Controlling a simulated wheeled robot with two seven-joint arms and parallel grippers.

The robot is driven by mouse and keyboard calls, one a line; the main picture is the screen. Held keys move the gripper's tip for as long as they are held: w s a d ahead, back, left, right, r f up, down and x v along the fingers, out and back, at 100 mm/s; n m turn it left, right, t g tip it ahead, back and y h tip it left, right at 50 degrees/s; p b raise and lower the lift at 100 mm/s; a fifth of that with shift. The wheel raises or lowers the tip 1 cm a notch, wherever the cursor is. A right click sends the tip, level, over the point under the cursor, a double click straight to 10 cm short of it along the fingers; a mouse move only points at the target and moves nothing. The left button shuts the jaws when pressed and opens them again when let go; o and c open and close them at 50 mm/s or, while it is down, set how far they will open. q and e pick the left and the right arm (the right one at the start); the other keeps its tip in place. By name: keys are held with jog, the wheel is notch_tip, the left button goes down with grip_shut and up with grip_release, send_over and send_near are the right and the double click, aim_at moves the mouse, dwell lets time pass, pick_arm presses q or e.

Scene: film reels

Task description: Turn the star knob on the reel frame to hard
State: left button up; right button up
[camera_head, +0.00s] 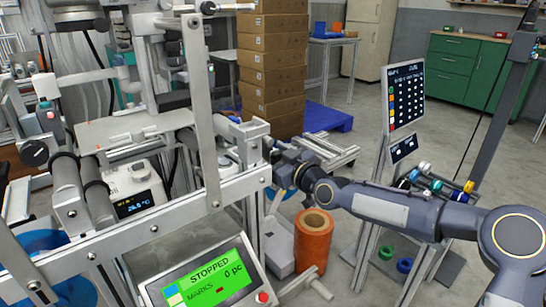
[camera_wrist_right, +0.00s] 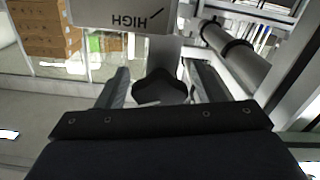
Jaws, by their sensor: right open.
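A dark lobed knob, which looks like the star knob (camera_wrist_right: 160,88), shows in the right wrist view below a pale plate (camera_wrist_right: 120,14) marked HIGH, upside down. My right gripper (camera_wrist_right: 161,78) is open, with one finger on each side of the knob. I cannot tell whether the fingers touch it. In the head view my right gripper (camera_head: 277,160) is at the right end of the metal reel frame (camera_head: 240,187), partly hidden by my arm, and the knob cannot be made out there. No word "hard" is readable. My left gripper is not in view.
A frame roller (camera_wrist_right: 235,55) lies close on the right in the wrist view. In the head view, an orange roll (camera_head: 313,248) stands below my right arm. A green screen (camera_head: 207,281) reads STOPPED. A sign stand (camera_head: 405,97) and stacked cartons (camera_head: 272,62) stand behind.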

jog(key=c, duration=1)
jog(key=m+b, duration=0.1)
jog(key=m, duration=0.2)
jog(key=shift+f+m, duration=0.15)
jog(key=shift+m, duration=0.15)
jog(key=shift+m+b, duration=0.35)
jog(key=shift+m, duration=0.75)
jog(key=o, duration=1)
